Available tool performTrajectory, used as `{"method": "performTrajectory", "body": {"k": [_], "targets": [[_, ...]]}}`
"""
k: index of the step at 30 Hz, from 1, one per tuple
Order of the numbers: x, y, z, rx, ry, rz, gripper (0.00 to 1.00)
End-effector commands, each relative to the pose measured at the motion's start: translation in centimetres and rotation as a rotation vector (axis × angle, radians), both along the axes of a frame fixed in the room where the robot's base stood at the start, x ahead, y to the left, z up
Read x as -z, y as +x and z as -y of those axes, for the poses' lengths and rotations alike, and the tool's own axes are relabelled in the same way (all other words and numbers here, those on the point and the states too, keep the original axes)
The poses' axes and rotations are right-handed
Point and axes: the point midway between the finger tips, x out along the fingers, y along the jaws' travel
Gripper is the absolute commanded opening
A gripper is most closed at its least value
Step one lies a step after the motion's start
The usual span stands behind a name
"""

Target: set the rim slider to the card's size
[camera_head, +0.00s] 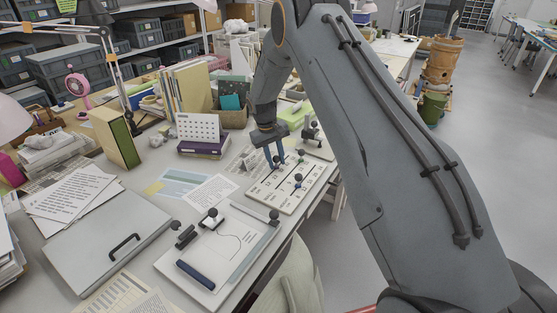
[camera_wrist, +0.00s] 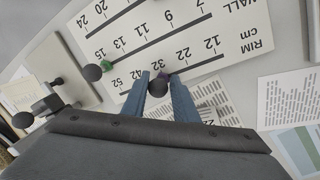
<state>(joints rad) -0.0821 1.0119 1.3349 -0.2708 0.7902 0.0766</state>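The scale board (camera_head: 283,206) lies on the table, with printed rows of numbers. In the wrist view the board (camera_wrist: 240,20) shows upside down, with the words WALL and RIM cm. The rim row reads 12 to 52. The rim slider's dark round knob (camera_wrist: 158,87) sits between my gripper's fingers (camera_wrist: 158,92), and a bit of purple shows beside it, close to the 32 label. The fingers seem to touch the knob on both sides; its exact mark is partly hidden. In the head view my gripper (camera_head: 275,162) points down at the board's far side. I cannot pick out the size card.
A green slider with a dark knob (camera_wrist: 93,72) is left of my fingers. A tray with dark clamps (camera_head: 222,245), a grey lidded case (camera_head: 105,240) and printed sheets (camera_head: 212,190) lie nearby. A small stand with dark knobs (camera_head: 312,132) is behind the board.

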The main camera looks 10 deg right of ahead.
Motion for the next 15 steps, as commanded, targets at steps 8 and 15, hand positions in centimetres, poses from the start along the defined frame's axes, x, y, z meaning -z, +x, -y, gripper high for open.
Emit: {"method": "performTrajectory", "body": {"k": [8, 15], "targets": [[0.0, -0.1, 0.1, 0.000, -0.001, -0.001, 0.00], [-0.2, -2.5, -2.4, -0.003, -0.001, -0.002, 0.00]]}}
